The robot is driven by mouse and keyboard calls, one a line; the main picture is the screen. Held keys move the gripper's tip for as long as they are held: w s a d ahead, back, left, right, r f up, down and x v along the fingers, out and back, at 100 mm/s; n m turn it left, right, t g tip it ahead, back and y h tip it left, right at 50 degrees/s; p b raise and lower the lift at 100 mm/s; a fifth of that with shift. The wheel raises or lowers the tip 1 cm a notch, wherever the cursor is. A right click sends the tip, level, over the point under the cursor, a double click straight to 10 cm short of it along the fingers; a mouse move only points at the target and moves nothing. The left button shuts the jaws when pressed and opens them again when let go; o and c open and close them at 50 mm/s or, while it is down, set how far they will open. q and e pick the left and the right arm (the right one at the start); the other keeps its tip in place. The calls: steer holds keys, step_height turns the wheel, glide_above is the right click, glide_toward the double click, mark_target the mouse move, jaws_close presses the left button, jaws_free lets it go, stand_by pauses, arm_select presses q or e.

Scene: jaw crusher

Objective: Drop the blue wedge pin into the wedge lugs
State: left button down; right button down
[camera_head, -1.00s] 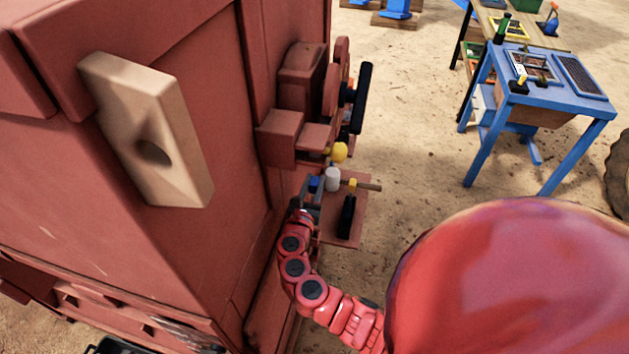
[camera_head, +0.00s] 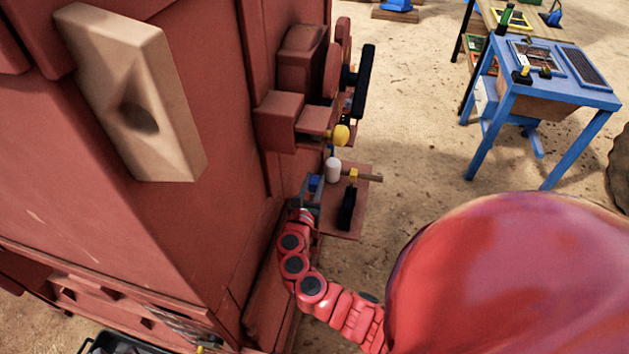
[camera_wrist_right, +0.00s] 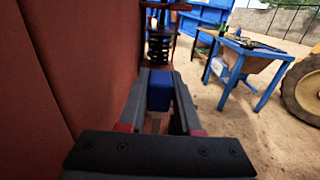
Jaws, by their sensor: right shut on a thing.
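The blue wedge pin (camera_wrist_right: 160,92) is between the two fingers of my right gripper (camera_wrist_right: 160,85) in the right wrist view, which is shut on it. In the head view the right gripper (camera_head: 312,190) shows small beside the red crusher wall, with a bit of the blue pin (camera_head: 315,182) at its tip. The wedge lugs cannot be made out for certain in either view. My left gripper is not in view.
The red crusher body (camera_head: 180,230) stands close on the left. A small shelf (camera_head: 335,222) beside the gripper bears a white bottle (camera_head: 333,170) and a hammer-like tool (camera_head: 348,205). A blue table (camera_head: 565,95) stands at the right, with open sandy ground (camera_head: 420,120) between.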

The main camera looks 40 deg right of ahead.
mark_target(313, 192)
steer(key=shift+f+b, duration=0.9)
steer(key=shift+f, duration=0.7)
steer(key=shift+f+b, duration=1.25)
steer(key=shift+f, duration=0.25)
steer(key=shift+r, duration=0.15)
